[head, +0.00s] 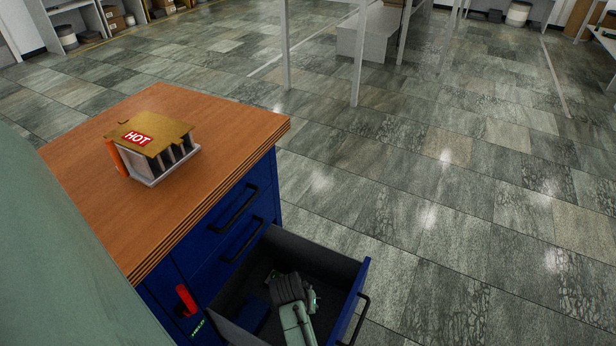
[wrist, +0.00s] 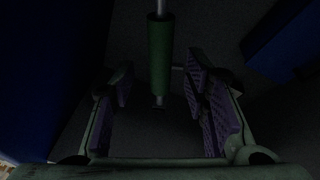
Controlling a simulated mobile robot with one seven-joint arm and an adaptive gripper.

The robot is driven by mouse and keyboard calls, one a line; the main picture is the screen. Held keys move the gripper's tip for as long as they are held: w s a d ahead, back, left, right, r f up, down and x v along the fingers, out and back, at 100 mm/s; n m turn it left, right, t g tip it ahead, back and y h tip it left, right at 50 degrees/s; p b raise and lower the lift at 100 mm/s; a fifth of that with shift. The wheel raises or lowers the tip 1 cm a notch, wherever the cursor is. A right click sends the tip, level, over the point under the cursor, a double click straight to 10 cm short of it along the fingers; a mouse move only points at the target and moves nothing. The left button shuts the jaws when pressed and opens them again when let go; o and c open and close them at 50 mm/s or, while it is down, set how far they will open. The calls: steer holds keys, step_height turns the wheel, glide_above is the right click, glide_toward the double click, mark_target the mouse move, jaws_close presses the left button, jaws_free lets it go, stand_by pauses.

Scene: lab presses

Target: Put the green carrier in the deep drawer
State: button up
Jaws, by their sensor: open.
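The green carrier (wrist: 160,45) shows in the wrist view as a green cylinder with a pale metal rod at its top end and a small dark tip at its lower end. It is over the dark grey drawer floor; I cannot tell whether it touches it. My gripper (wrist: 161,92) is open, its purple ridged pads apart on either side of the carrier's lower end, with gaps visible. In the head view my gripper (head: 284,287) is down inside the open deep drawer (head: 318,247) of the blue cabinet. The carrier cannot be made out clearly there.
A blue block (head: 253,315) lies in the drawer left of my gripper. The wooden top (head: 215,120) bears a device with a "HOT" label (head: 137,138). A red handle (head: 186,299) is on the cabinet front. The tiled floor to the right is clear.

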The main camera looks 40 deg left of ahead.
steer(key=v, duration=0.6)
